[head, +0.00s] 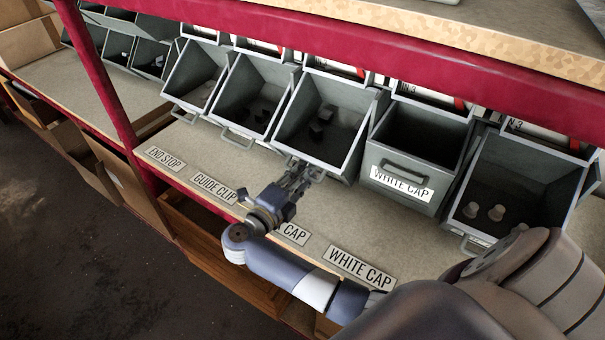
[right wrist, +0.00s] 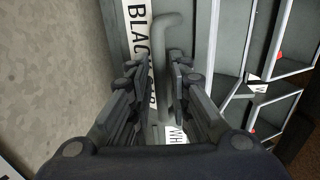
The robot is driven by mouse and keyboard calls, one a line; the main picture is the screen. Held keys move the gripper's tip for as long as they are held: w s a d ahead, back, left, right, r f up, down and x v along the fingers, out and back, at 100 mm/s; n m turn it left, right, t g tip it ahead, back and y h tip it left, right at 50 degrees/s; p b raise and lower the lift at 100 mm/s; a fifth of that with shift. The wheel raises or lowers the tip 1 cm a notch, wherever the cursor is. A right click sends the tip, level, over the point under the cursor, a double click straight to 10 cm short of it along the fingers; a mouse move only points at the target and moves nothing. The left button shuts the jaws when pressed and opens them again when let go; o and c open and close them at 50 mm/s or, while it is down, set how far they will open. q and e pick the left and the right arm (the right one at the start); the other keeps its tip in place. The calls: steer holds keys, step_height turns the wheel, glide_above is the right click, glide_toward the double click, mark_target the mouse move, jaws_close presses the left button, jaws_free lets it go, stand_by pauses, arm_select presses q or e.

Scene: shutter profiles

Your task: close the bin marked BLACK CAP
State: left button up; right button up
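The bin marked BLACK CAP (head: 337,98) is tilted out with its open top facing me, and several small dark caps lie inside. Its front faces down in the head view. The right wrist view shows its label (right wrist: 137,35), partly covered by a finger, and its grey bar handle (right wrist: 165,45). My right gripper (head: 302,174) is at the lower front of this bin. In the right wrist view its fingers (right wrist: 157,72) stand on both sides of the handle, apart, with gaps visible. My left gripper is not in view.
The WHITE CAP bin (head: 422,137) stands to the right, its label facing out. Another bin (head: 520,178) with pale caps is farther right. More tilted bins stand to the left. A shelf with label strips (head: 212,188) runs below; a red beam (head: 400,45) crosses above.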

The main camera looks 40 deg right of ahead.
mark_target(308, 155)
jaws_close()
steer(key=shift+r+y+p, duration=0.3)
steer(key=shift+r+p, duration=0.2)
steer(key=shift+p, duration=0.35)
steer(key=r+y+p, duration=0.1)
steer(key=p, duration=0.1)
steer(key=d+r+g+y+p, duration=0.1)
steer(key=p, duration=0.2)
steer(key=d+r+p, duration=0.1)
steer(key=r+p, duration=0.1)
steer(key=p, duration=0.1)
steer(key=shift+w+y, duration=0.4)
steer(key=shift+w+d+r+g+p, duration=0.15)
steer(key=shift+d+r+g+p, duration=0.15)
steer(key=shift+p, duration=0.25)
steer(key=shift+w+d+r+p, duration=0.35)
steer(key=shift+d+r+p, duration=0.35)
steer(key=shift+d+p, duration=0.1)
steer(key=shift+d+r, duration=0.15)
